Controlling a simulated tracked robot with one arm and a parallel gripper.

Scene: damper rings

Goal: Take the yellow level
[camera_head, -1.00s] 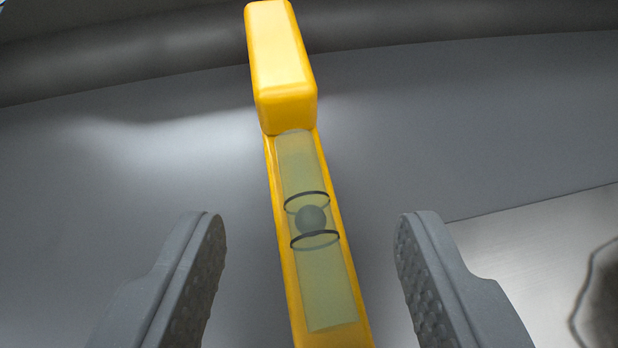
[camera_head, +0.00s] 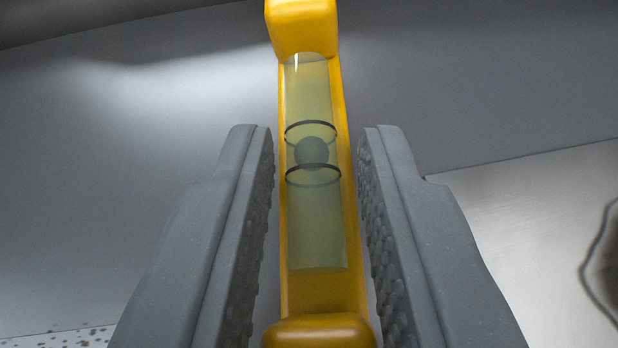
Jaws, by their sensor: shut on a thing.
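The yellow level (camera_head: 325,292) runs up the middle of the view, with a raised yellow block at its far end and another at its near end. Its clear greenish vial carries two dark rings with a dark ball between them. My gripper (camera_head: 316,150) has one grey textured finger on each side of the level's middle and is shut on it. Thin gaps seem to show beside the level at this angle, and the contact itself is not clear to see.
The level lies over a smooth grey surface (camera_head: 150,190) with a raised darker rim at the upper left. A lighter metal panel (camera_head: 530,220) with a dark curved mark is at the right. A speckled patch (camera_head: 60,338) shows at the lower left.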

